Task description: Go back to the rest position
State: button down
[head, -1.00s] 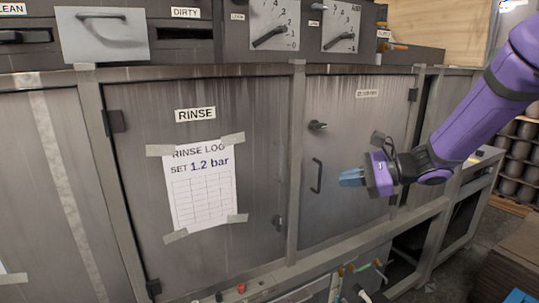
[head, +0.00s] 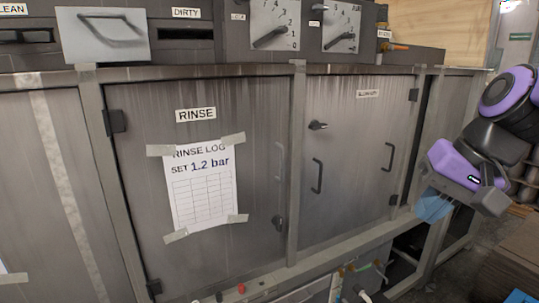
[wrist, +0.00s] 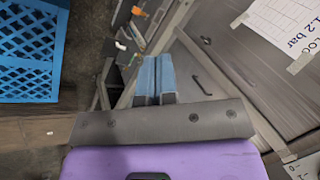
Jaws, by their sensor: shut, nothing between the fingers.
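My gripper (head: 432,207) is at the right of the head view, in front of the cabinet's right end and apart from it. Its blue fingers point down and to the left. In the wrist view the blue fingers (wrist: 154,78) lie together, shut and empty. My purple arm comes in from the right edge of the head view.
The grey cabinet has a RINSE door (head: 200,190) with a taped paper log (head: 202,190) and a second door (head: 350,150) with handles, both shut. Dials (head: 275,25) sit above. A blue crate (wrist: 28,50) shows in the wrist view. Stacked round items (head: 525,185) stand at the far right.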

jog(key=s+d+r+n+t+h, duration=0.2)
jog(key=s+d+n+h, duration=0.1)
jog(key=s+d, duration=0.3)
jog(key=shift+s+d+r+t+h, duration=0.15)
jog(key=shift+s+t+h, duration=0.15)
jog(key=shift+h, duration=0.2)
dwell(1.6)
